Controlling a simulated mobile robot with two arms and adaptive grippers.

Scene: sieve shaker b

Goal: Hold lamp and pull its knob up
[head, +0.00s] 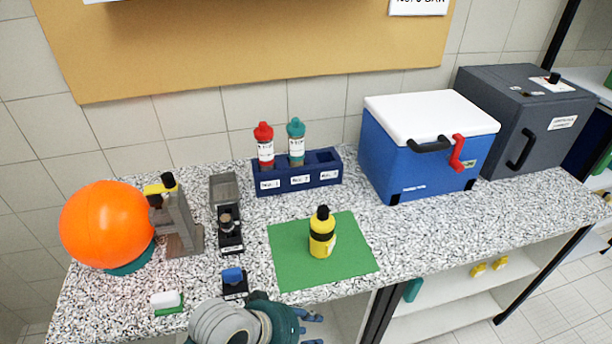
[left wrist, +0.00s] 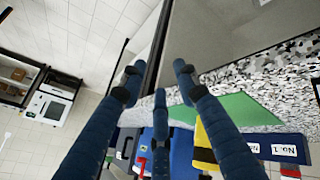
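The lamp (head: 322,238), a yellow cylinder with a black band and a black knob on top, stands upright on a green mat (head: 290,270). In the left wrist view the yellow lamp (left wrist: 203,150) shows partly behind a finger. My left gripper (head: 313,317) is below the lamp in the head view, by the counter's front edge, and apart from it. Its blue fingers (left wrist: 158,75) are spread with nothing between them. My right gripper is in neither view.
A blue rack (head: 298,180) with a red-capped and a teal-capped bottle stands behind the mat. A blue cooler box (head: 415,165) and a dark grey machine (head: 520,120) stand right. An orange ball (head: 105,225) and small devices stand left. The counter right of the mat is clear.

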